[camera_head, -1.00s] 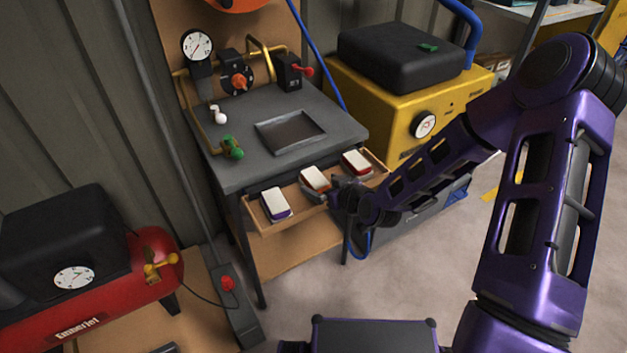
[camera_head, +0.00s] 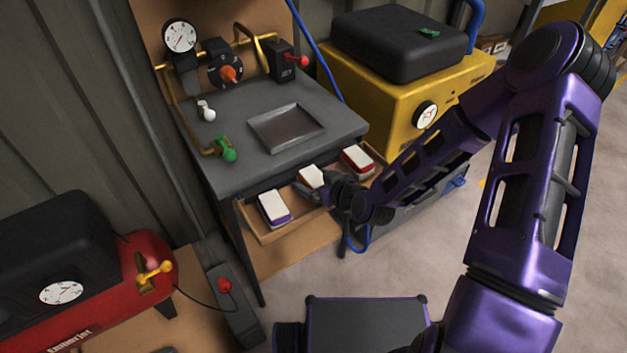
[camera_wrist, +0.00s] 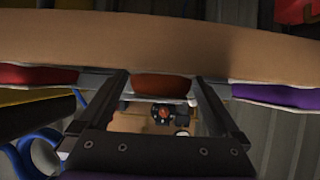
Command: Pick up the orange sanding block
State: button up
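The orange sanding block (camera_head: 311,175), with a white top face, sits in the middle of an open wooden drawer (camera_head: 268,236) under the grey bench. My gripper (camera_head: 318,190) reaches in from the right at the drawer's front, and its arm hides part of the block. In the wrist view the orange block (camera_wrist: 162,86) lies between the two fingers of my gripper (camera_wrist: 163,78). The fingers are apart, one on each side, with a narrow gap showing beside the block. Contact with the block is not visible.
A purple block (camera_head: 273,209) lies left of the orange one and a red block (camera_head: 357,161) lies right of it. The grey bench top (camera_head: 325,125) overhangs the drawer. A yellow machine (camera_head: 385,100) stands at right, a red compressor (camera_head: 110,290) at lower left.

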jog(key=c, duration=1.4)
